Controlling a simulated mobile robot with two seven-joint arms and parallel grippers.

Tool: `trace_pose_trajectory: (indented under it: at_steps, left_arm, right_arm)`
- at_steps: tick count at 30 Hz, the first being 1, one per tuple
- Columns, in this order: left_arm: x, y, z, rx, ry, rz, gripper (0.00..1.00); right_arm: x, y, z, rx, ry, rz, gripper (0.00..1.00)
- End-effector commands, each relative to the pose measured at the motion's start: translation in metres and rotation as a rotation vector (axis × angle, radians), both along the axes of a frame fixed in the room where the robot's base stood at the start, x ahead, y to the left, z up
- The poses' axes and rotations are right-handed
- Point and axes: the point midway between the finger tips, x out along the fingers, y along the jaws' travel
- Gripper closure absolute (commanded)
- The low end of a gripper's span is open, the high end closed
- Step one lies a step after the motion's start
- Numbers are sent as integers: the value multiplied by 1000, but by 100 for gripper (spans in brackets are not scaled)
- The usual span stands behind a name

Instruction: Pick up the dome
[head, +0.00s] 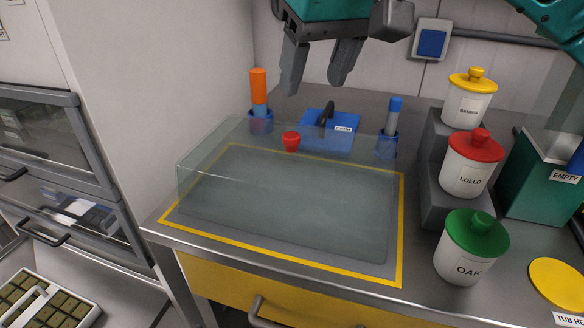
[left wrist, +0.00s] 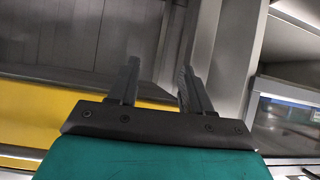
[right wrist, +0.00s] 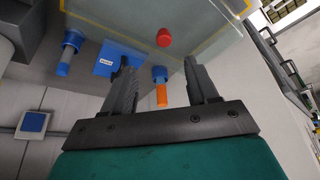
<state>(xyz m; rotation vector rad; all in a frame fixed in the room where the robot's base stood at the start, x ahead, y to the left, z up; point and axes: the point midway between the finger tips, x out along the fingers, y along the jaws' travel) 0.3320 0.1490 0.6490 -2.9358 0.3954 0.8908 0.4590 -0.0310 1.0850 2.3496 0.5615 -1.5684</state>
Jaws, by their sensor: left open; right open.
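The dome (head: 225,160) is a clear, low, box-like cover with a red knob (head: 291,140) on top. It sits over the grey area inside a yellow outline on the counter. Part of it and the red knob (right wrist: 164,37) show in the right wrist view. My right gripper (head: 318,88) is open and empty, above and behind the dome, apart from the knob. Its fingers also show in the right wrist view (right wrist: 158,75). My left gripper (left wrist: 157,75) is open and empty; its view shows no dome, and it is not in the head view.
White jars with yellow (head: 472,83), red (head: 474,146) and green lids (head: 476,235) line the right. A green bin (head: 535,185) stands beyond them.

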Motion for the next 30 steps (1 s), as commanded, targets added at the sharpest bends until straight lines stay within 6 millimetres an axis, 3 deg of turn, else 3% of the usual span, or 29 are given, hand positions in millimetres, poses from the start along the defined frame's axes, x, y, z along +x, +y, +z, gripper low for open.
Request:
trace_pose_trajectory:
  at_steps: [3, 9, 17, 25, 30]
  left_arm:
    - [0, 0, -6, 0, 0, 0, 51]
    - [0, 0, -11, -1, 0, 0, 51]
    - [0, 0, -14, -1, 0, 0, 51]
    - [-1, 0, -24, -1, 3, 0, 51]
    - [-2, 0, -24, -2, 6, 1, 51]
  right_arm:
    - [8, 5, -25, -1, 5, 0, 42]
    - [18, 11, -51, 1, 4, 1, 42]
    - [24, 15, -66, 1, 4, 1, 42]
    - [37, 26, -101, 1, 5, 0, 42]
    - [39, 27, -103, 3, 1, 0, 42]
